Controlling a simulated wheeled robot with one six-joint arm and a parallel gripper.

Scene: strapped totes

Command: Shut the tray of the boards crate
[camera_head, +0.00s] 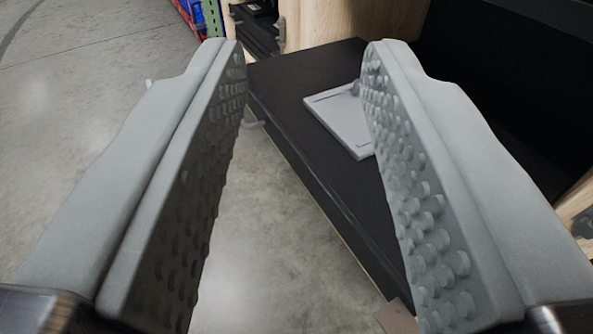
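My gripper (303,60) is open, its two grey studded fingers wide apart with nothing between the pads. Beyond and below the fingers is a black flat surface with a pale wooden edge, which looks like the pulled-out tray (285,85). The right finger covers part of it. A light grey flat board-like piece (340,118) lies on it, partly hidden behind the right finger. Light wooden panels (350,20) of what looks like the crate stand behind the tray. A small grey handle-like piece (255,124) shows at the tray's left edge.
Bare concrete floor (90,70) lies open to the left and below the tray. A dark recess (480,85) lies at the right. Blue and red items beside a green perforated post (213,18) stand at the top left.

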